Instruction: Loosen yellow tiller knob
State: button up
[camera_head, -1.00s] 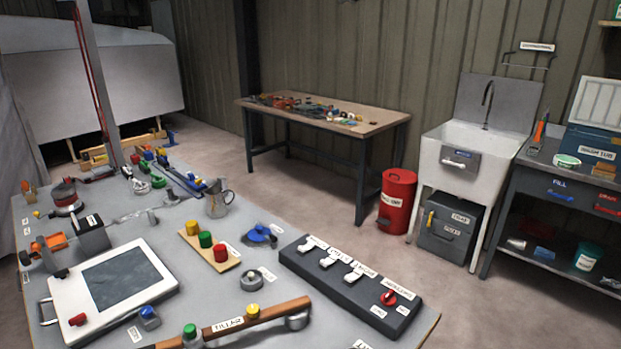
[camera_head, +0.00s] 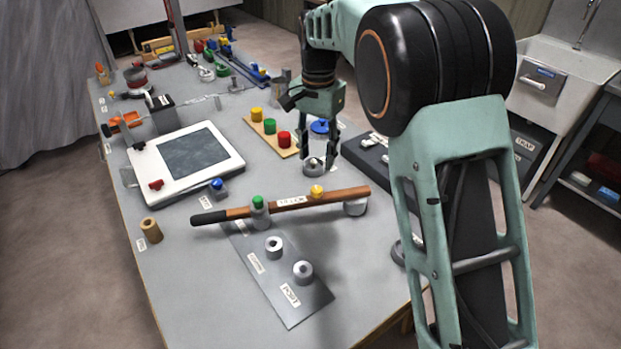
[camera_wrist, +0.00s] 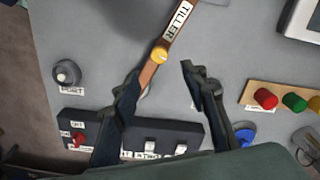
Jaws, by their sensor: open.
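The yellow tiller knob (camera_head: 316,191) sits on top of the brown wooden tiller (camera_head: 345,193), towards its right end. In the wrist view the yellow knob (camera_wrist: 159,55) shows between and just beyond my two fingertips, on the tiller beside its label. My gripper (camera_head: 319,163) points down, open and empty, above the table and behind the knob in the head view. It also shows in the wrist view (camera_wrist: 161,72), its fingers spread. No contact with the knob is visible. A green knob (camera_head: 258,202) stands on the tiller nearer its black grip.
A board with yellow, green and red knobs (camera_head: 284,139) lies behind the tiller. A dark switch panel (camera_wrist: 175,128) is beside my fingers. A plate with round posts (camera_head: 285,280) lies in front. A white framed panel (camera_head: 225,150) is left.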

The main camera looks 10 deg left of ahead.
aim_at(317, 189)
notch_tip(317, 189, down, 10)
jog(key=shift+d+f, duration=0.1)
jog(key=shift+f, duration=0.15)
grip_shut()
dwell(0.4)
